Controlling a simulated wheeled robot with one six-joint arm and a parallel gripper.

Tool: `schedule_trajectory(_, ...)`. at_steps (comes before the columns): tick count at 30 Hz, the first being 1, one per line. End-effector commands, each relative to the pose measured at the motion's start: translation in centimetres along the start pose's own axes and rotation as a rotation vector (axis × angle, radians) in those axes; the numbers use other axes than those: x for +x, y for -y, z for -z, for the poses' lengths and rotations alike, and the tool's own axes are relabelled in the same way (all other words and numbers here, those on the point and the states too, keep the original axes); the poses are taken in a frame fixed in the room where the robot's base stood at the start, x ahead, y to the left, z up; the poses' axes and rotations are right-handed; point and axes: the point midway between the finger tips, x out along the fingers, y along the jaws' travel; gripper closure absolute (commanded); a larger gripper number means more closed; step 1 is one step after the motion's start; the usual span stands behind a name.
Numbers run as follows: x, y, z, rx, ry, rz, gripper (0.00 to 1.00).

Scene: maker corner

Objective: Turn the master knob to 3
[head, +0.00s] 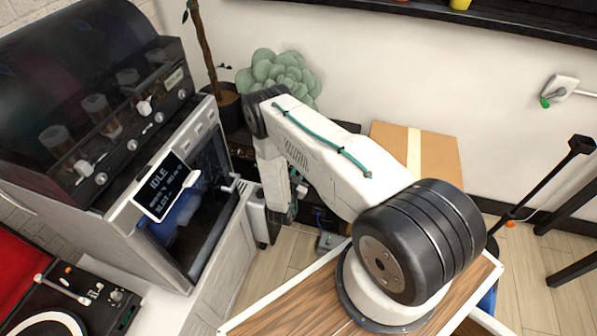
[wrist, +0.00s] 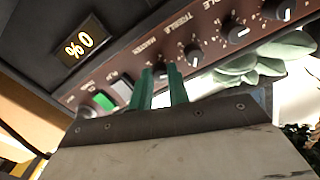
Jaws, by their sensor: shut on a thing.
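A dark amplifier with a brown control strip (wrist: 212,42) fills the upper wrist view, tilted. The master knob (wrist: 160,72) sits at the strip by the label reading MASTER. My gripper (wrist: 161,84) has its two green fingers on either side of this knob, shut on it. The fingers hide part of the knob, so I cannot read its pointer. An orange display (wrist: 80,45) on the amplifier shows a 0 and a percent sign. In the head view my gripper (head: 292,210) is low behind my arm, and the knob is hidden.
Other knobs (wrist: 237,33) run along the strip beside the master knob. A green-lit switch (wrist: 103,101) is on the other side. In the head view a machine with an IDLE screen (head: 166,187) stands left, a succulent (head: 278,75) behind my arm, and a cardboard box (head: 440,155) right.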

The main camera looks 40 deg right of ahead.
Motion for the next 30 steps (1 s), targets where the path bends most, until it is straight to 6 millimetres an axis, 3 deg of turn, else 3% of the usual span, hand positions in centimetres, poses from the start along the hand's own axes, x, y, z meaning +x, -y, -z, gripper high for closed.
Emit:
schedule_trajectory(12, -0.13, -0.06, -0.04, 0.165, 0.001, 0.0, 1.0)
schedule_trajectory(27, -0.14, -0.09, -0.04, 0.182, 0.002, 0.0, 1.0)
schedule_trajectory(28, -0.14, -0.1, -0.04, 0.182, 0.002, 0.0, 0.8)
schedule_trajectory(30, -0.13, -0.08, -0.04, 0.183, 0.002, 0.0, 0.61)
